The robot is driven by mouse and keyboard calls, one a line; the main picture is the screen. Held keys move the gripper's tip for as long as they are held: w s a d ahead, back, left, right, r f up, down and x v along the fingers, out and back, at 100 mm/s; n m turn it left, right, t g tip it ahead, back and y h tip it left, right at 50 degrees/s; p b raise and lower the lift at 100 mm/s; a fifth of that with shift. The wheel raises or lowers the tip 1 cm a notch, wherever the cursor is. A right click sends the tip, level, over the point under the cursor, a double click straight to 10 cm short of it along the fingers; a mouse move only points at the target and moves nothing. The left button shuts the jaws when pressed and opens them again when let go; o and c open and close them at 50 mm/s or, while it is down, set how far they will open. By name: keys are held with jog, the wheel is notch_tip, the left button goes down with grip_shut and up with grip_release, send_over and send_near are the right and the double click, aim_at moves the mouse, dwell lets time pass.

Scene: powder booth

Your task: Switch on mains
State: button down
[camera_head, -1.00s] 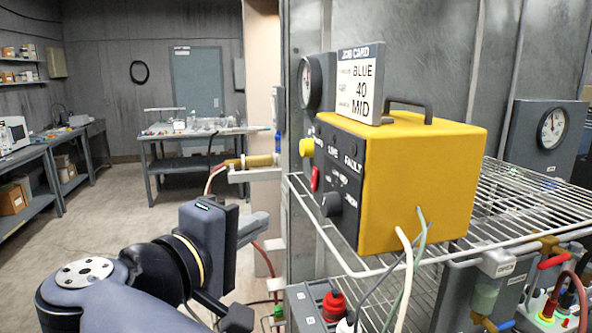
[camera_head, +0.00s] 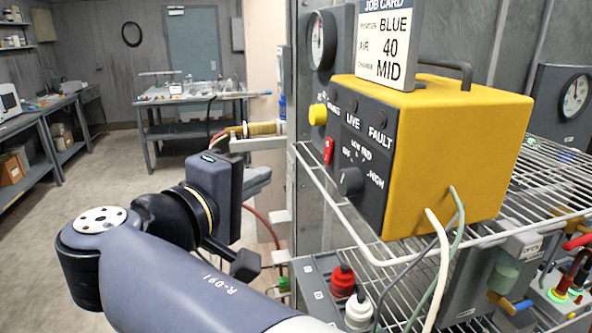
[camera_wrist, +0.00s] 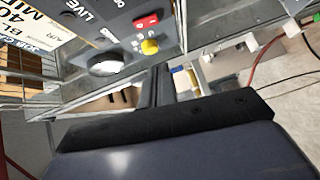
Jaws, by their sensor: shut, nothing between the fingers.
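A yellow control unit (camera_head: 455,150) stands on the wire shelf. Lettering reads LIVE and FAULT; the label by the yellow knob is too small to read surely. My gripper (camera_head: 258,180) is left of the panel, slightly below the red switch in the picture, apart from it. In the wrist view its fingers (camera_wrist: 156,86) are together and empty; the red switch (camera_wrist: 146,21) and yellow knob (camera_wrist: 150,46) lie beyond them.
The wire shelf (camera_head: 545,205) sticks out under the unit. A job card (camera_head: 384,45) stands on top. Pale cables hang before the unit. A grey box with red and white plugs (camera_head: 318,285) sits below. A torch-like tool on a bracket (camera_head: 250,140) is behind my gripper. Floor at left is clear.

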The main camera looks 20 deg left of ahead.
jog(key=p, duration=0.2)
send_near(324, 158)
jog(key=w+a, duration=0.2)
jog(key=w, duration=0.2)
jog(key=w+d, duration=0.1)
jog(key=w+d+p, duration=0.1)
jog(key=d, duration=0.1)
jog(key=shift+f, duration=0.2)
jog(key=shift+w+d+f+b, duration=0.1)
jog(key=shift+d+f+b, duration=0.15)
jog(key=shift+b, duration=0.4)
jog(key=shift+r, duration=0.2)
